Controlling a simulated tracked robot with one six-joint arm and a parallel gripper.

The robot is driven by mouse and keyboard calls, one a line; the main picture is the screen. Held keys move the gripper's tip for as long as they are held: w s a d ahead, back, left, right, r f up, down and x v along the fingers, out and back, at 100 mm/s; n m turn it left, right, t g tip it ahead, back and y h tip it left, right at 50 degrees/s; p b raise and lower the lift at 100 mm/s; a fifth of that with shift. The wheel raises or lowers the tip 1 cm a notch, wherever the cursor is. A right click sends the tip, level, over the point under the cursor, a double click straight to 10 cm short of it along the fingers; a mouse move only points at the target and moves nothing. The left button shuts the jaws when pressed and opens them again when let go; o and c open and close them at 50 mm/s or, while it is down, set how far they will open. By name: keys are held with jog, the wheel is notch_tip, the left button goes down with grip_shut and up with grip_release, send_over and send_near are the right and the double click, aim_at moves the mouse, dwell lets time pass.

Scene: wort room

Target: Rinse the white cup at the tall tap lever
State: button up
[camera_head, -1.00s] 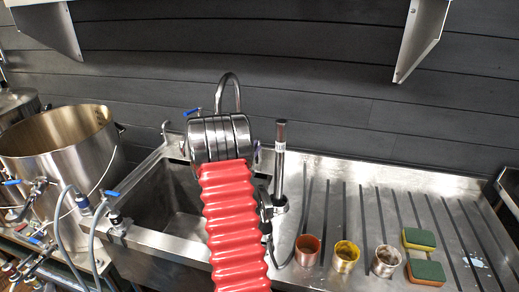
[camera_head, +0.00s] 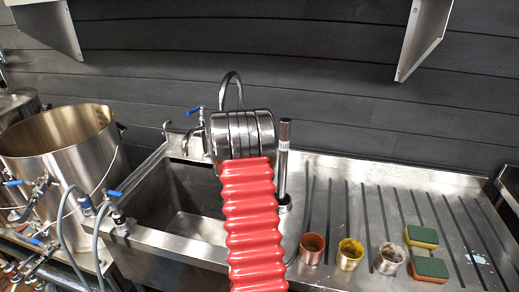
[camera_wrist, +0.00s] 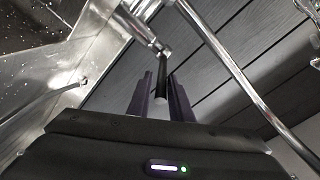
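The palest of the cups (camera_head: 390,259), whitish outside with a brownish inside, stands upright on the ribbed drainboard, at the right end of the row of cups. My red arm and metal wrist reach over the sink and hide my gripper in the head view. In the wrist view my gripper (camera_wrist: 161,98) shows two dark fingers standing apart. A dark rod (camera_wrist: 157,75) on a metal tap joint (camera_wrist: 146,32) points down between or just beyond the fingers; I cannot tell whether they touch it. The curved tap spout (camera_head: 231,84) rises behind my wrist, and a tall upright post (camera_head: 284,160) stands to its right.
A copper cup (camera_head: 311,249) and a brass cup (camera_head: 349,254) stand left of the pale cup; two sponges (camera_head: 428,269) lie to its right. A large steel pot (camera_head: 62,150) is left of the sink (camera_head: 150,195). The drainboard behind the cups is clear.

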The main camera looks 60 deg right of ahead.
jog(key=shift+o, duration=1.1)
jog(key=v, duration=1.4)
jog(key=shift+w+d, duration=0.1)
jog(key=shift+w, duration=0.05)
